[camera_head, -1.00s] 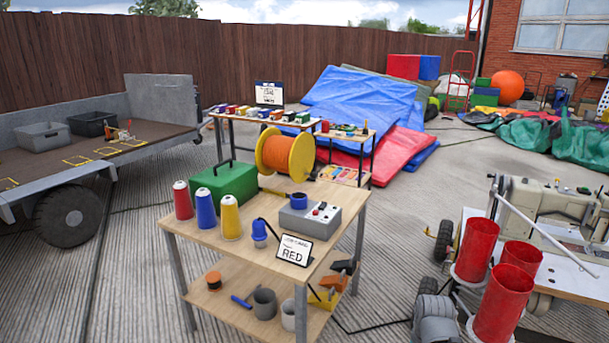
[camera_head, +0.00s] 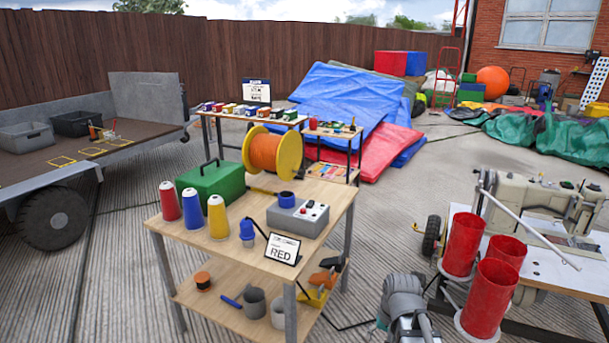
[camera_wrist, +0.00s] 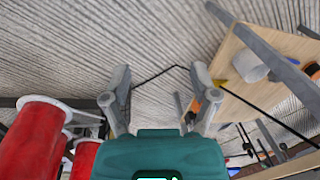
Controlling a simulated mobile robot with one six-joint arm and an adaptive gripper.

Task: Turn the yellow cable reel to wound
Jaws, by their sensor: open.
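The yellow cable reel (camera_head: 289,153) has yellow flanges and an orange wound middle. It stands upright behind the wooden workbench in the head view, beside the green case. A yellow bar shows low in front of it; I cannot tell whether it is its crank. The reel is not in the wrist view. My gripper (camera_wrist: 159,98) is open and empty in the wrist view, above the ribbed ground. My arm shows at the bottom of the head view, right of the workbench and well apart from the reel.
The workbench (camera_head: 208,243) carries the green case (camera_head: 217,187), several thread cones, a grey control box (camera_head: 297,217) and a card reading RED. Red cylinders (camera_head: 462,244) and a sewing machine (camera_head: 535,205) stand right. A trailer (camera_head: 140,95) is left. Ribbed ground lies between.

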